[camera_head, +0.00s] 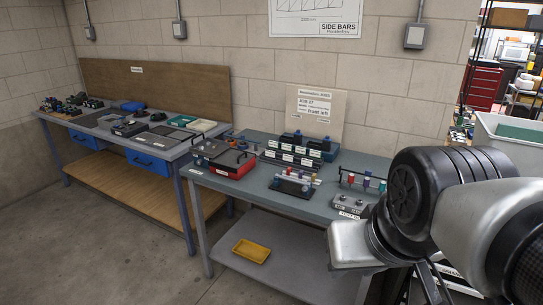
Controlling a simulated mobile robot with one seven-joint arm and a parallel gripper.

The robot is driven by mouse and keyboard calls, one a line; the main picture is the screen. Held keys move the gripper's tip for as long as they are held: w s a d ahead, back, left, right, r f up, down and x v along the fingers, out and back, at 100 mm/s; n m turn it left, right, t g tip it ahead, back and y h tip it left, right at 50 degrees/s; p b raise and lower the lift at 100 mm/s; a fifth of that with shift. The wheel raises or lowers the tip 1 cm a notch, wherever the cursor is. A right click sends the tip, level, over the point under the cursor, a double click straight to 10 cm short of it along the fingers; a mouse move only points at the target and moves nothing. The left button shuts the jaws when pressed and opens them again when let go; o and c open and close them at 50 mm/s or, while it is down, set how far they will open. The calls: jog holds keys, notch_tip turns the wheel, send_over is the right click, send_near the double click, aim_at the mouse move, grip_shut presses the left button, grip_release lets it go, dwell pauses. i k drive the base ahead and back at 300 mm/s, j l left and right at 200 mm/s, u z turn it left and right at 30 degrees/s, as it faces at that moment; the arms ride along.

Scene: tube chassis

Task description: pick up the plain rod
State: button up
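I cannot make out a plain rod for certain at this distance. On the nearer grey bench (262,190), a dark stand (292,188) holds small upright pieces with coloured tops. Dark labelled blocks (290,155) stand in rows behind. My arm fills the right side of the view, in front of the bench's right end. My gripper's fingers do not show.
A red and black case (222,159) sits at the bench's left end. A yellow tray (251,250) lies on the lower shelf. Another bench (185,148) with tools and blue drawers stands left. A grey bin (502,138) is behind my arm. Floor at lower left is clear.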

aim_at(287, 179)
jog(key=k+l+z, duration=0.1)
jog(key=k+z, duration=0.2)
jog(key=k, duration=0.3)
jog(key=z, duration=1.7)
jog(key=j+z, duration=0.15)
jog(key=j, duration=1)
jog(key=k+j, duration=0.1)
jog(key=j, duration=3.55)
jog(key=k, duration=0.1)
